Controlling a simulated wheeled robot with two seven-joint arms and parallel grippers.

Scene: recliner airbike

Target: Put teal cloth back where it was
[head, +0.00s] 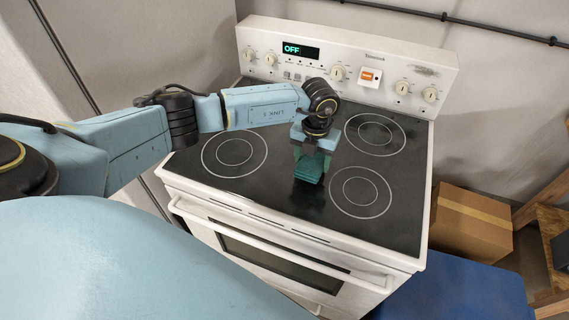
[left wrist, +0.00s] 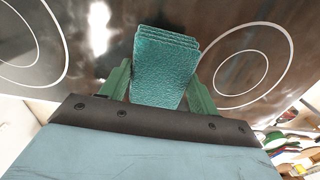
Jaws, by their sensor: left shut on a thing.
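The teal cloth (head: 310,169) is a small folded stack. It is between the fingers of my left gripper (head: 313,160), over the middle of the black stovetop. In the left wrist view the cloth (left wrist: 166,68) shows several textured layers, and the left gripper (left wrist: 160,92) is shut on it with a green finger on each side. I cannot tell whether the cloth touches the glass or hangs just above it. My right gripper is not in view.
The white stove (head: 190,183) has a glass top with ring-marked burners (head: 361,190) around the cloth. Its back panel (head: 346,45) with knobs rises behind my arm. A cardboard box (head: 470,222) and a blue surface (head: 465,292) lie to the right.

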